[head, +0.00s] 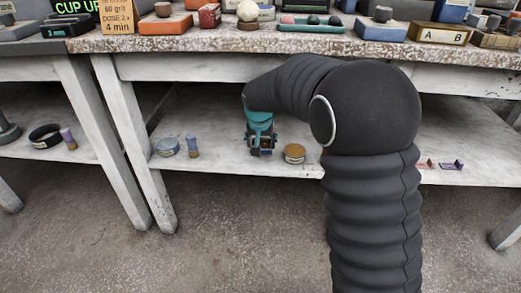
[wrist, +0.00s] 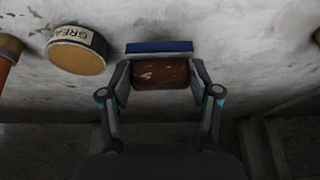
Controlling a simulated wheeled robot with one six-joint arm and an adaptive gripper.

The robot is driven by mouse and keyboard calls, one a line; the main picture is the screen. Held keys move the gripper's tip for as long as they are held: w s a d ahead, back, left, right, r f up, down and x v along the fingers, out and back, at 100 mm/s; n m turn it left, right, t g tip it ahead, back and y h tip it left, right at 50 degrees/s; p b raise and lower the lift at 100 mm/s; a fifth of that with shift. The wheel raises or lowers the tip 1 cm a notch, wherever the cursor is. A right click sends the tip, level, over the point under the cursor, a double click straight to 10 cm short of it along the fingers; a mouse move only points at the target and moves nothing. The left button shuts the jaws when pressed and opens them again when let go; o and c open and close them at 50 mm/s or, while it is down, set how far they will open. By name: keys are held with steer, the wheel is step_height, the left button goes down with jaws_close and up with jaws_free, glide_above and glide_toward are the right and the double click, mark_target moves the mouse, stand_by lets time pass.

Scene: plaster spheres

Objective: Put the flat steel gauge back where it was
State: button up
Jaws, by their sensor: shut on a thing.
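My gripper (wrist: 159,73) is shut on a rust-brown, flat-faced piece (wrist: 165,76) with pale worn spots, one finger on each side of it. I cannot tell for sure that this piece is the flat steel gauge. A dark blue bar (wrist: 158,46) lies right beyond the piece; I cannot tell whether they touch. In the head view my gripper (head: 261,147) is low over the lower shelf, and what it holds is too small to make out.
A round tin with a GREASE label (wrist: 77,49) stands beside my gripper on the lower shelf (head: 225,165). A blue-grey round thing (head: 167,146) and a small blue upright piece (head: 192,146) stand further left. The worktop (head: 230,42) overhangs the shelf, and a white leg (head: 135,150) stands left.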

steer(key=shift+s+f, duration=0.1)
steer(key=shift+f, duration=1.4)
steer(key=shift+f, duration=0.1)
steer(key=shift+f+b, duration=0.15)
steer(key=shift+b, duration=0.25)
steer(key=o, duration=1)
